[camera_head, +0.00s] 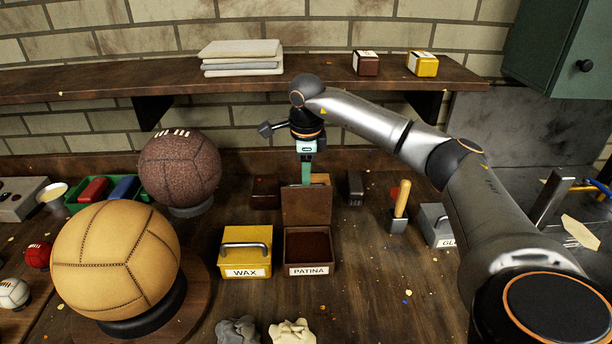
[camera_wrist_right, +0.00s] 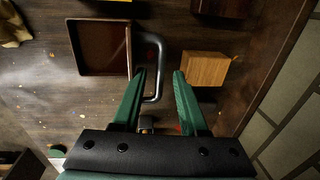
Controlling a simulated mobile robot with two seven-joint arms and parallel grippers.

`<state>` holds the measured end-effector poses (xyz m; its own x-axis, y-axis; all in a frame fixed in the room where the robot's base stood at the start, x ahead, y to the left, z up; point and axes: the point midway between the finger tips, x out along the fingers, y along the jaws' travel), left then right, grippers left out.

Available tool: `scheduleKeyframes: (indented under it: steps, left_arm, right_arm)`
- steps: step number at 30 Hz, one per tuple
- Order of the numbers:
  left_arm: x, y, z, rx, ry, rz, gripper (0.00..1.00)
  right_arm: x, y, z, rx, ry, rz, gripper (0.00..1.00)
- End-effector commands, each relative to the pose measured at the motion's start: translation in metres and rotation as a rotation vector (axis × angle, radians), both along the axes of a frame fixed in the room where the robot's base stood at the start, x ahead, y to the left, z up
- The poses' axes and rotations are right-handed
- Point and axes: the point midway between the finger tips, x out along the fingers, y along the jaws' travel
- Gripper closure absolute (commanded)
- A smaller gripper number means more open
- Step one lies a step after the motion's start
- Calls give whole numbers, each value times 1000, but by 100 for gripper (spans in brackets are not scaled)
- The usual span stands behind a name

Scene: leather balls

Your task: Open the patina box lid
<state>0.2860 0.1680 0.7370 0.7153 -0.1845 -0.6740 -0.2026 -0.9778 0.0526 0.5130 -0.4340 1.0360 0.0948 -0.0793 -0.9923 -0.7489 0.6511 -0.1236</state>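The brown patina box (camera_head: 310,263) stands on the bench with its lid (camera_head: 307,206) raised upright at the back. Its dark inside shows. In the right wrist view the open box (camera_wrist_right: 101,47) is at upper left, and the lid's grey handle (camera_wrist_right: 162,65) stands out from it. My right gripper (camera_head: 306,172) is behind the raised lid, pointing down; its fingertips are hidden in the head view. In the wrist view its green fingers (camera_wrist_right: 160,72) are apart, with the handle's bar passing between the tips in the picture; I cannot tell whether they touch it. My left gripper is not in view.
A yellow wax box (camera_head: 246,253) stands close left of the patina box. A wooden block (camera_wrist_right: 205,69) lies beside my right fingers. Leather balls (camera_head: 115,262) fill the left. A wooden-handled tool (camera_head: 401,200) stands to the right. A shelf (camera_head: 220,86) runs behind my arm.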

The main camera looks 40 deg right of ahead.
Motion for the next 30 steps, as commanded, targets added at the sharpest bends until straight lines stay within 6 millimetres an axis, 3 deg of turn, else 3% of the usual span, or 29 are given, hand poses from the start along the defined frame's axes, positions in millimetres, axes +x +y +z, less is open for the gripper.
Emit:
scheduleKeyframes:
  steps: [11,24,30]
  left_arm:
    - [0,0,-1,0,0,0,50]
    - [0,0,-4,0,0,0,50]
    - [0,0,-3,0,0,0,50]
  right_arm:
    - [-1,1,8,0,0,0,55]
    - [-9,8,97,2,-3,0,55]
    - [-11,10,120,1,-1,1,55]
